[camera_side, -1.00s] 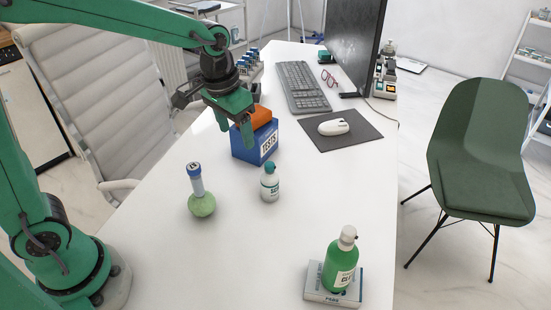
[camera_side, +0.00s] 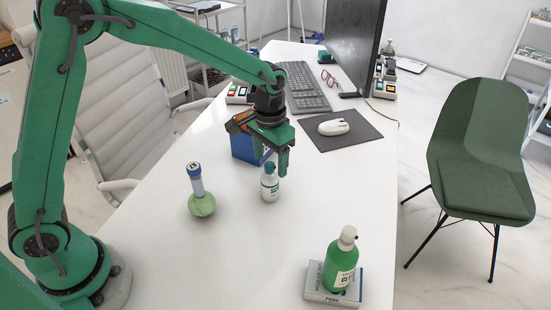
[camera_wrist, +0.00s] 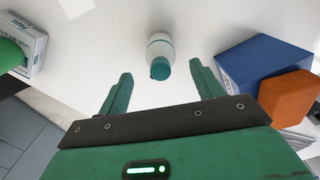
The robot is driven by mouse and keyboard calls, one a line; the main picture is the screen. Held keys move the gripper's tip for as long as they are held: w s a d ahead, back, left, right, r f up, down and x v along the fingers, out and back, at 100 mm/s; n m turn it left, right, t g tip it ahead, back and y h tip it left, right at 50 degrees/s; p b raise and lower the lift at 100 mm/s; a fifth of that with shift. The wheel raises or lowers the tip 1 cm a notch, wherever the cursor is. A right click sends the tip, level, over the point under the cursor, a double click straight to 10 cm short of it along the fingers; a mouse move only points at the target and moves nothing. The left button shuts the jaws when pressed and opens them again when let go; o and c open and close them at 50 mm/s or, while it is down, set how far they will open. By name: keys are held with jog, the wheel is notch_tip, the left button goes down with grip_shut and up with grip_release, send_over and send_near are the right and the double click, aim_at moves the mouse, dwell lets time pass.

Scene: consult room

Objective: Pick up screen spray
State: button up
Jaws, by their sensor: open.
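The screen spray looks to be the small white bottle with a teal cap (camera_side: 270,186), upright on the white desk; its label is too small to read fully. In the wrist view the bottle (camera_wrist: 160,50) stands just beyond the space between the fingertips, its cap toward me. My gripper (camera_side: 275,163) is open and empty, pointing down just above and behind the bottle in the side view. In the wrist view the gripper (camera_wrist: 161,72) shows its two green fingers apart, one on each side of the cap, with no visible contact.
A round flask with green contents (camera_side: 202,205) is left of the bottle. A green bottle (camera_side: 340,267) stands on a box of pads (camera_side: 314,290). The desk between is clear.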

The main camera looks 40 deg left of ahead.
aim_at(270, 164)
jog(key=shift+s+f, duration=0.15)
jog(key=shift+f, duration=3.35)
jog(key=c, duration=1.2)
jog(key=shift+o, duration=0.2)
jog(key=shift+r, duration=0.25)
jog(key=shift+r, duration=0.55)
notch_tip(270, 164, up, 2)
jog(key=shift+r, duration=0.2)
jog(key=s+d+r, duration=0.7)
jog(key=s+d, duration=0.1)
